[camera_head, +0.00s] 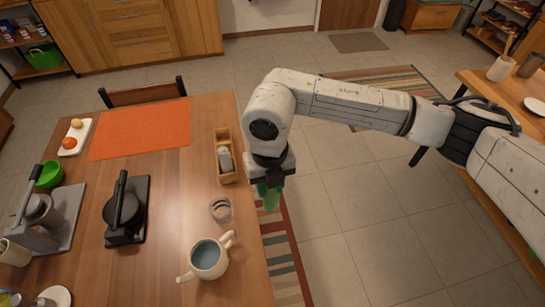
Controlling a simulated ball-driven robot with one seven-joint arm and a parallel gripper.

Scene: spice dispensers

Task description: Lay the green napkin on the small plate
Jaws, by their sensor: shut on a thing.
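My gripper (268,192) hangs just past the right edge of the wooden table, pointing down. A small round white plate (57,296) lies on the table at the lower left, partly cut off by the picture's edge. Another white plate (536,105) lies on the right-hand table. I cannot tell which is the small plate of the task.
The wooden table (175,215) holds a wooden caddy (226,168) beside my gripper, a glass (221,210), a teapot (208,260), a black press (127,210), an orange mat (140,130) and a green bowl (49,174). The table's middle is bare. A striped rug (285,255) lies on the floor.

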